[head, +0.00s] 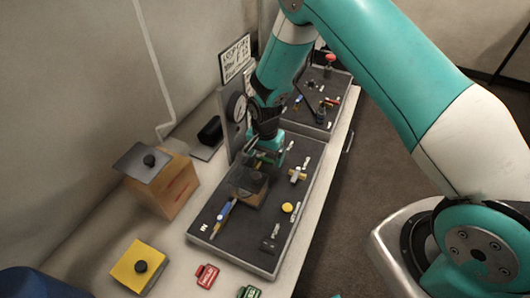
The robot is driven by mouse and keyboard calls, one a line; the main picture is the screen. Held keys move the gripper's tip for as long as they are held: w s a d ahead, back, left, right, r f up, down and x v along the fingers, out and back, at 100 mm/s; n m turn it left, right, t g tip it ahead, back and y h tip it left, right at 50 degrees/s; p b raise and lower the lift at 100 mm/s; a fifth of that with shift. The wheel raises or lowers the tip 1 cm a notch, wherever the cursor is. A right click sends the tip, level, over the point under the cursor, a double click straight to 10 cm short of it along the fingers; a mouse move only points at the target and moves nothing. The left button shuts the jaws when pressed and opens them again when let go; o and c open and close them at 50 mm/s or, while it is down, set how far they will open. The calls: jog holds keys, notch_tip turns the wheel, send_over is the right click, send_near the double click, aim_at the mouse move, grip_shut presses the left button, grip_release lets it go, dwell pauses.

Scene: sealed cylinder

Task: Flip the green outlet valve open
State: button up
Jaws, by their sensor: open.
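My gripper (264,158) is open, teal with a black wrist, and hangs over the far part of the near dark panel (214,232). A clear or smoky box-like chamber (250,187) sits on the panel just below and in front of it. A brass valve fitting (297,175) stands on the panel to the right of the chamber. A blue-handled valve (222,211) lies left of the chamber, near a white "IN" label. I cannot clearly make out a green valve handle; my gripper hides part of the panel.
A pressure gauge (237,108) stands upright behind. A yellow button (288,207) and black switch (269,243) are on the near panel. A second panel (318,126) lies beyond.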

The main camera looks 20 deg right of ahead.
jog(key=c, duration=0.9)
jog(key=shift+w+f+n+b, duration=0.1)
jog(key=shift+n+b, duration=0.2)
jog(key=n+b, duration=0.2)
jog(key=shift+w+d+n, duration=0.15)
jog(key=shift+w+n, duration=0.05)
jog(key=shift+n, duration=0.1)
jog(key=n+b, duration=0.1)
jog(key=n, duration=0.1)
jog(key=w+n+b, duration=0.1)
jog(key=n+b, duration=0.1)
jog(key=n, duration=0.1)
jog(key=n+b, duration=0.1)
jog(key=n, duration=0.1)
jog(key=n+b, duration=0.1)
jog(key=n, duration=0.2)
jog(key=shift+w, duration=0.4)
jog(key=n, duration=0.1)
jog(key=n+b, duration=0.1)
jog(key=n, duration=0.1)
jog(key=a+n, duration=0.1)
jog(key=shift+w+n+b, duration=0.3)
jog(key=shift+b, duration=0.1)
